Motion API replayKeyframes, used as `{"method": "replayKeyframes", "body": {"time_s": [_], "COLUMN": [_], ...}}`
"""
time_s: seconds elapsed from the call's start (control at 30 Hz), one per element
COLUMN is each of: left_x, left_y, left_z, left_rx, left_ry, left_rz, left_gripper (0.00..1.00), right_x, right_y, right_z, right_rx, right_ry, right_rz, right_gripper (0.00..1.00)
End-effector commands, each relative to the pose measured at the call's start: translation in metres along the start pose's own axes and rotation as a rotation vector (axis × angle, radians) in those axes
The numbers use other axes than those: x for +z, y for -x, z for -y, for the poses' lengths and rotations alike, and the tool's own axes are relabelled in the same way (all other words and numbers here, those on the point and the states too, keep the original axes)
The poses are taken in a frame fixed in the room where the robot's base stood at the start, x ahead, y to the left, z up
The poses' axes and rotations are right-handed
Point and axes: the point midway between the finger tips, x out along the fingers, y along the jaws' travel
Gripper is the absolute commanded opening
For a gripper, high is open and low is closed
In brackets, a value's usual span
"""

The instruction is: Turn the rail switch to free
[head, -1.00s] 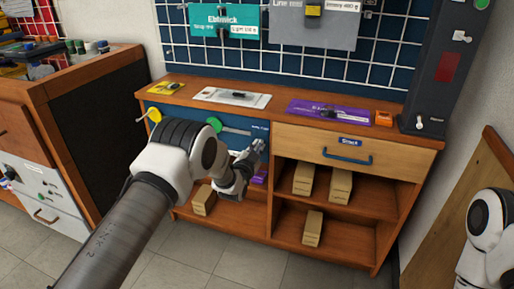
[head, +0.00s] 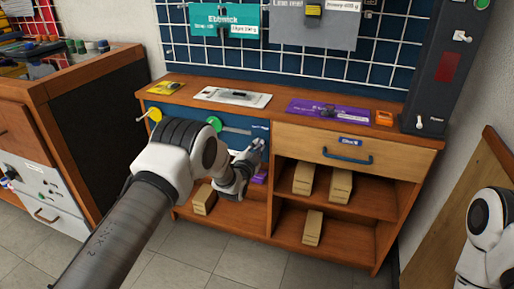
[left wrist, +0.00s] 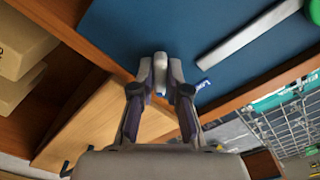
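The blue front panel (head: 180,116) of the bench carries a yellow knob (head: 155,114), a green knob (head: 214,124) and a grey rail (head: 236,131). My left gripper (head: 258,146) is at the panel's right end, beside the drawer. In the left wrist view its fingertips (left wrist: 161,78) are close together on either side of a small light-grey lever, which looks like the rail switch (left wrist: 160,66). The fingers seem to touch it, and they hide its base. A small white label (left wrist: 203,84) lies just right of them. My right gripper is out of view.
A wooden drawer with a blue handle (head: 347,157) is right of the panel. Shelves below hold several cardboard boxes (head: 304,179). A dark tower (head: 440,70) with switches stands at the bench's right end. Cards lie along the bench top (head: 275,100).

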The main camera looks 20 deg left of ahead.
Motion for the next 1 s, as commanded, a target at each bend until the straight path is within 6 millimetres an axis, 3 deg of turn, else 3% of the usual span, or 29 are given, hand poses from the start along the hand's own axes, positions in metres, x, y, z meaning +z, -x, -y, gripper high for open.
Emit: {"method": "replayKeyframes", "body": {"time_s": [0.07, 0.47, 0.57, 0.8, 1.0], "left_x": [0.0, 0.0, 0.0, 0.001, 0.0], "left_y": [0.0, 0.009, 0.026, 0.088, 0.117], "left_z": [0.0, -0.001, 0.0, -0.001, 0.0], "left_rx": [0.0, 0.002, 0.002, 0.003, 0.001], "left_ry": [0.0, 0.001, 0.001, 0.001, 0.001], "left_rz": [-0.001, 0.001, 0.002, 0.004, 0.001], "left_gripper": [0.39, 0.39, 0.39, 0.39, 0.39], "right_x": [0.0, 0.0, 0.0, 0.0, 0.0], "right_y": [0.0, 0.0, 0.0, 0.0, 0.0], "right_z": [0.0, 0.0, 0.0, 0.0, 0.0], "right_rx": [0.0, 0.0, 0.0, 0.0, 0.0], "right_ry": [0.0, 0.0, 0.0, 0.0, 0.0], "right_rz": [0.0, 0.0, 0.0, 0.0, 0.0], "right_gripper": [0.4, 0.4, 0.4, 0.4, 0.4]}}
